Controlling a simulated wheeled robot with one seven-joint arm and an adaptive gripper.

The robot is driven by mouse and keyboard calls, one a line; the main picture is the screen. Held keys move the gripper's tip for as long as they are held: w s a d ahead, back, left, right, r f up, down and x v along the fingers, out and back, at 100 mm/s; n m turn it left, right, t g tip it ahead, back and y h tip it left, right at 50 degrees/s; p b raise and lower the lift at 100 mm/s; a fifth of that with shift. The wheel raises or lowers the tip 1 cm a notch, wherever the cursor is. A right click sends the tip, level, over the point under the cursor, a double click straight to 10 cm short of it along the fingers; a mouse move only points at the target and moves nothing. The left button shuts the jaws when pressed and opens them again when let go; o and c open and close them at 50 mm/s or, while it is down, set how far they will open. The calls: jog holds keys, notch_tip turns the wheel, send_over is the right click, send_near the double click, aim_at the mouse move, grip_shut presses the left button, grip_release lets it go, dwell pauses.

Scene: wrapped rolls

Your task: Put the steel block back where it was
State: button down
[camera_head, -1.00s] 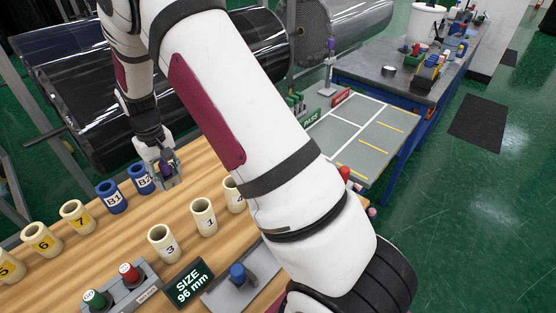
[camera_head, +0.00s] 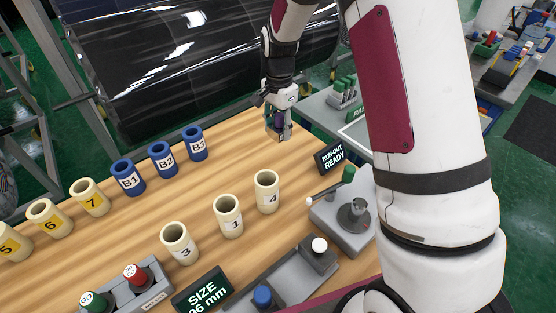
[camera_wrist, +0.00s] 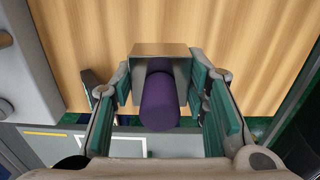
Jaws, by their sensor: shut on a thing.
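My gripper (camera_head: 280,130) is at the far end of the wooden bench, right of the blue cup B3. It is shut on the steel block (camera_wrist: 160,52), a squarish metal piece with a purple round handle (camera_wrist: 159,105). In the wrist view the green finger pads are on both sides of the block. In the head view the purple handle (camera_head: 279,118) shows between the fingers and the block is mostly hidden. I cannot tell whether the block touches the bench or hangs just above it.
Blue cups B1 (camera_head: 127,178), B2 (camera_head: 162,160) and B3 (camera_head: 195,144) stand in a row left of my gripper, with several cream cups nearer. The "run-out ready" sign (camera_head: 330,156) is close on the right. The wood (camera_head: 240,150) between B3 and my gripper is clear.

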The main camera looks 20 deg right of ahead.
aim_at(278, 160)
jog(key=shift+a+f+p, duration=0.15)
jog(key=shift+f+p, duration=0.5)
jog(key=shift+f, duration=4.3)
jog(key=shift+f, duration=0.2)
jog(key=c, duration=0.9)
grip_release()
jog(key=shift+c, duration=0.2)
